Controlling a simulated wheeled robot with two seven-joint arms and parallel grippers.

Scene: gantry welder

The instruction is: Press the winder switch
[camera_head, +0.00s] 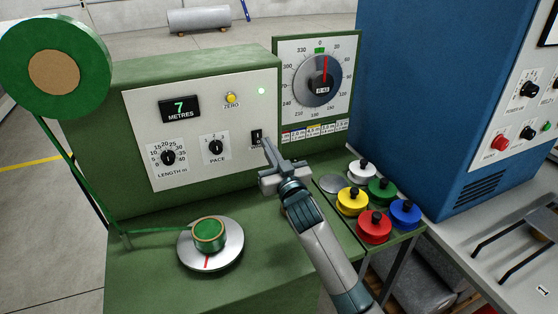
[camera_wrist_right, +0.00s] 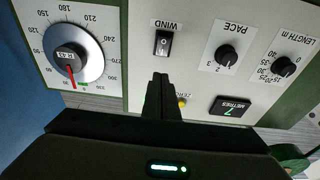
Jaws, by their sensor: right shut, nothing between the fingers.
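The winder switch (camera_head: 256,136) is a small black rocker on the white front panel (camera_head: 190,180) of the green machine. In the right wrist view the switch (camera_wrist_right: 164,43) shows upside down under the label WIND. My right gripper (camera_head: 268,147) is shut and empty, with its fingertips just right of and below the switch in the head view, hiding part of its label. In the wrist view the shut fingertips (camera_wrist_right: 160,80) point at the panel close to the switch. I cannot tell whether they touch anything. My left gripper is not in view.
The panel also holds a PACE knob (camera_head: 216,147), a LENGTH knob (camera_head: 168,157), a yellow ZERO button (camera_head: 232,99), a lit green lamp (camera_head: 261,91) and a display (camera_head: 180,109) reading 7 metres. Several coloured spools, including a red one (camera_head: 374,227), stand at right beside a blue cabinet (camera_head: 430,90).

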